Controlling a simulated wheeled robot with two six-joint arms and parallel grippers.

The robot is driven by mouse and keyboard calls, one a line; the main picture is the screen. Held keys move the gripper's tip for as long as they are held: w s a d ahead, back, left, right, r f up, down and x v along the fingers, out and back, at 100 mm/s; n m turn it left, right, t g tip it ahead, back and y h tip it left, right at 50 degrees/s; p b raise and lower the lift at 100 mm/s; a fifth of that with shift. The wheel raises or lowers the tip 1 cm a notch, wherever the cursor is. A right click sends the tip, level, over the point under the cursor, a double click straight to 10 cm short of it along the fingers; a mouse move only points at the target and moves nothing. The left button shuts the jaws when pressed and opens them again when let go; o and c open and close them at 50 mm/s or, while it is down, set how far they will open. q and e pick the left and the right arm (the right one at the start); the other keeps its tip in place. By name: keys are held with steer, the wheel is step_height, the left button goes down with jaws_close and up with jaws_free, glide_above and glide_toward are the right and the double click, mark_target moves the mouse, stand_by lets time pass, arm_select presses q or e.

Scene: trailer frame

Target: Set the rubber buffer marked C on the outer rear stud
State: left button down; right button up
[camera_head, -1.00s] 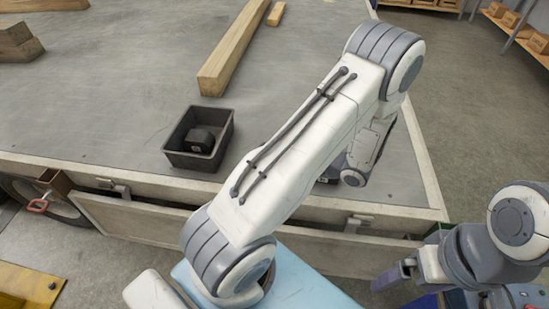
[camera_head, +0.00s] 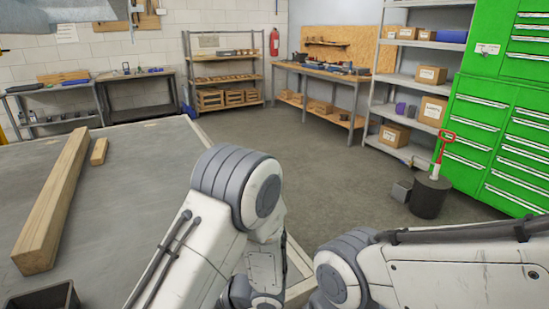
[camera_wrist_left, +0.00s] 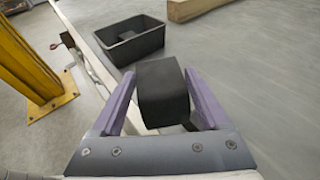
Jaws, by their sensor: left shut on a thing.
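In the left wrist view my left gripper (camera_wrist_left: 158,76) is shut on a black rubber buffer (camera_wrist_left: 163,97), a blocky piece between its purple fingers. No letter can be read on it. The buffer is held above the grey trailer deck (camera_wrist_left: 225,75), near its edge. A black bin (camera_wrist_left: 153,42) stands on the deck beyond the buffer, with a dark piece (camera_wrist_left: 127,35) inside. No stud can be made out.
A long wooden beam (camera_head: 50,205) and a short wood piece (camera_head: 99,151) lie on the deck. A yellow post (camera_wrist_left: 38,70) stands beside the trailer. Shelves, a workbench (camera_head: 335,76) and green cabinets (camera_head: 505,130) are at the back. The grey floor between is largely clear.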

arm_select(q)
steer(key=w+d+f+m+t+h+p, duration=0.2)
steer(key=w+d+m+t+h+p, duration=0.1)
steer(key=w+d+m+t+p, duration=0.1)
steer(key=w+d+m+t, duration=0.1)
steer(key=w+m+t, duration=0.1)
steer(key=t, duration=0.1)
steer(key=shift+d+m+t+p, duration=0.3)
steer(key=shift+d+p, duration=0.05)
arm_select(e)
step_height(320, 180, up, 6)
arm_select(q)
steer(key=shift+w, duration=0.1)
arm_select(e)
steer(key=shift+r, duration=0.1)
arm_select(q)
steer(key=s+a+r+n+g+y+b, duration=0.1)
steer(key=s+a+n+g+y+b, duration=0.1)
steer(key=s+a+n+g+b, duration=0.4)
steer(key=s+n+g+b, duration=0.2)
steer(key=s+n+g, duration=0.1)
steer(key=s+g, duration=0.1)
steer(key=shift+s+r+n+g+y+b, duration=0.15)
steer(key=shift+r+n+g+y+b, duration=0.2)
steer(key=shift+g, duration=0.35)
arm_select(e)
step_height(320, 180, down, 9)
